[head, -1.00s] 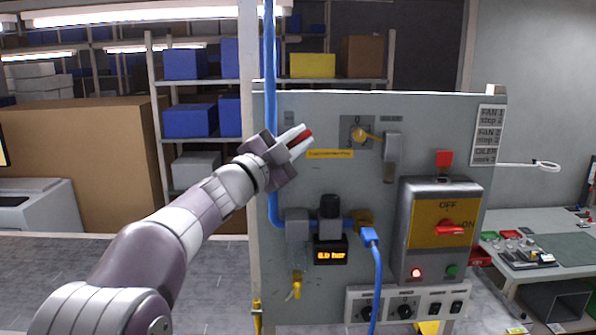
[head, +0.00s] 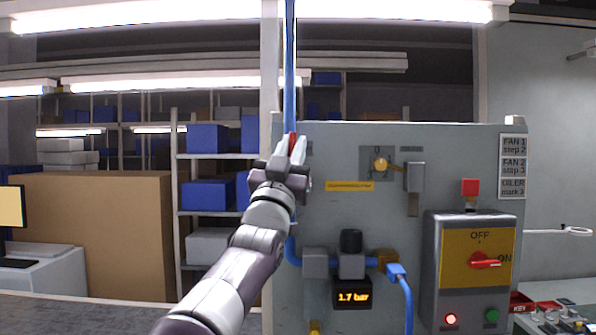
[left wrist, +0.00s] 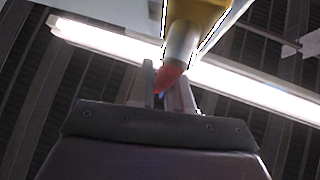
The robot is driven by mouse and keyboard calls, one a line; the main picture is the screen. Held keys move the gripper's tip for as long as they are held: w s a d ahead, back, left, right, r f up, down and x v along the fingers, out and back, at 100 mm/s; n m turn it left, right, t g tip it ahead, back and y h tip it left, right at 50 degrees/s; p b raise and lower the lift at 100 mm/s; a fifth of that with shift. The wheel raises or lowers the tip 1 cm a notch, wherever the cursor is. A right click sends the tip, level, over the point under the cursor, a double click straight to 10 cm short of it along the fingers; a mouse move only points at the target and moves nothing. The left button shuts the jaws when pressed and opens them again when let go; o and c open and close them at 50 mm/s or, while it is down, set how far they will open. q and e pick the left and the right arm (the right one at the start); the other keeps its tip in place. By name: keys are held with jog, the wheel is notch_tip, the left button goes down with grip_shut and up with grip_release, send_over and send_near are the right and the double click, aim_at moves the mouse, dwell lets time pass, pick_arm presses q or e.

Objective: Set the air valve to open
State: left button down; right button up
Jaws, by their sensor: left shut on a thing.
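The air valve shows in the left wrist view as a brass-coloured body (left wrist: 203,14) with a silver stem and a red-tipped lever (left wrist: 170,76). My left gripper (head: 295,146) is shut on this lever. In the head view the gripper is at the blue air pipe (head: 290,60), by the panel's upper left edge. A bit of red shows between the fingers, roughly in line with the upright pipe. The gripper hides the valve body there. The pressure display (head: 353,297) below reads 1.7 bar. My right gripper is not in view.
Shelves with blue bins (head: 208,138) stand behind. A bench is at the lower right.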

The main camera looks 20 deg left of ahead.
pick_arm(q)
jog(key=n, duration=0.1)
jog(key=y, duration=0.1)
jog(key=n+y+b, duration=0.1)
jog(key=shift+s+a+r+n+t, duration=0.25)
jog(key=shift+s+r+n+t, duration=0.05)
jog(key=shift+r+n+y, duration=0.1)
jog(key=shift+n+y, duration=0.2)
jog(key=shift+y, duration=0.1)
jog(key=shift+s+r, duration=0.1)
jog(key=c, duration=1.2)
grip_release()
jog(key=shift+o, duration=0.2)
jog(key=shift+f, duration=0.25)
